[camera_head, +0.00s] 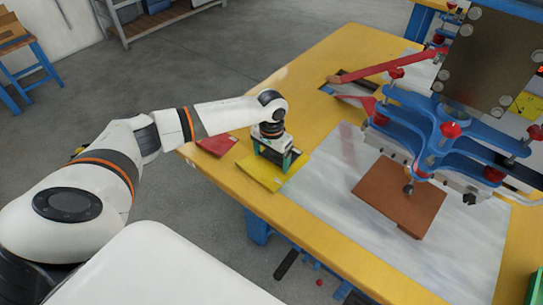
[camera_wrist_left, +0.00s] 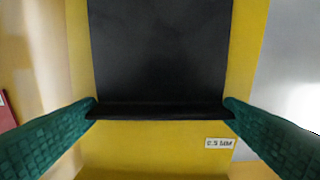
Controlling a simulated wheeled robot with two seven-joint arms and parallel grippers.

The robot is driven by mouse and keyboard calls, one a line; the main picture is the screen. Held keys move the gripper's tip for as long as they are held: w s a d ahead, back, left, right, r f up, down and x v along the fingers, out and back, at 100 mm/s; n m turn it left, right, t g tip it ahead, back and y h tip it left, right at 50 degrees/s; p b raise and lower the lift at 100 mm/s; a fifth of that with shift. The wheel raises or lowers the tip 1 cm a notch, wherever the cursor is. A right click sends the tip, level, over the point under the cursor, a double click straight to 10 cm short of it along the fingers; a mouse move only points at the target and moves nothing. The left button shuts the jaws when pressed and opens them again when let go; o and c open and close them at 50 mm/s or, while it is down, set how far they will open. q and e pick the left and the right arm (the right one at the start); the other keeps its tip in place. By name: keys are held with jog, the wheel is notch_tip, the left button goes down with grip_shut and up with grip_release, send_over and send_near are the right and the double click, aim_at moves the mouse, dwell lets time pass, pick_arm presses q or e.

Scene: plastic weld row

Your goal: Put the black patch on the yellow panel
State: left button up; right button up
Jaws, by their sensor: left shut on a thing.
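My left gripper (camera_head: 272,166) is above the yellow panel (camera_head: 256,173) near the left edge of the table. In the left wrist view its two green ribbed fingertips (camera_wrist_left: 160,108) are shut on the black patch (camera_wrist_left: 160,50), one at each side. The patch lies flat over the yellow panel (camera_wrist_left: 150,138), with yellow showing on both sides and below. I cannot tell whether the patch touches the panel. In the head view the gripper mostly hides the patch. My right gripper is not in view.
A red panel (camera_head: 216,145) lies just left of the yellow one. A grey sheet (camera_head: 330,195) covers the table's middle, with a brown panel (camera_head: 400,195) on it. A blue clamp frame (camera_head: 430,125) with red knobs stands at the right. The yellow table (camera_head: 310,75) is clear behind the gripper.

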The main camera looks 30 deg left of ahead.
pick_arm(q)
jog(key=o, duration=0.7)
jog(key=shift+f, duration=0.1)
notch_tip(320, 180, up, 12)
jog(key=shift+r, duration=0.2)
